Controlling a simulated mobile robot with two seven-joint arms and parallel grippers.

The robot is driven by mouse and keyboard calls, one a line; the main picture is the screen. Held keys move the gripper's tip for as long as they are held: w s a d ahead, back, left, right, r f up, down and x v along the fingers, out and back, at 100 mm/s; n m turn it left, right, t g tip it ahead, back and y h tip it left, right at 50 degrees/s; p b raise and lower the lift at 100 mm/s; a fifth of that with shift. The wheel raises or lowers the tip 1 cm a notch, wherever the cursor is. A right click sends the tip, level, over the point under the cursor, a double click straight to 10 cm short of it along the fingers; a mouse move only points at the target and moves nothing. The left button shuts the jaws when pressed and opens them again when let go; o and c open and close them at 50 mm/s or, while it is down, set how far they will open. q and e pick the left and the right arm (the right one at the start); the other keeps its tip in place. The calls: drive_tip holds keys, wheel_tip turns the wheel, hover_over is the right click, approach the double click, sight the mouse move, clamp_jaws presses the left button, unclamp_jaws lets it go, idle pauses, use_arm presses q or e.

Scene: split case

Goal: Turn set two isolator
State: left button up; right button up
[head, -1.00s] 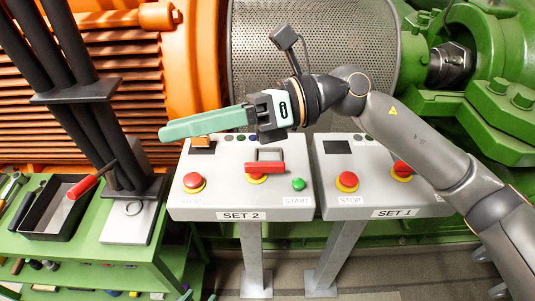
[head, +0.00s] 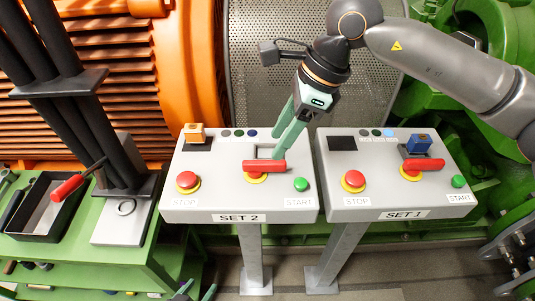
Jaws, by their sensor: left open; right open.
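The SET 2 panel (head: 240,205) is a grey sloping box on a post. Its isolator (head: 264,166) has a red handle lying crosswise over a yellow base, with a grey bracket behind it. My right gripper (head: 278,143) is open, its green fingers pointing down over the bracket. One fingertip is just behind the handle; whether it touches cannot be told. The fingers partly hide the bracket. My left gripper (head: 197,291) shows only as open green fingertips at the bottom edge, away from the panel.
SET 2 also has a red stop button (head: 187,180), a green start button (head: 301,184) and an orange block (head: 195,132). The SET 1 panel (head: 385,198) stands close on the right, with a blue block (head: 418,143). A green bench (head: 165,245) with a tray is left.

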sight(265, 162)
drive_tip(key=x, duration=0.6)
drive_tip(key=shift+a, duration=0.1)
drive_tip(key=shift+c, duration=0.2)
clamp_jaws()
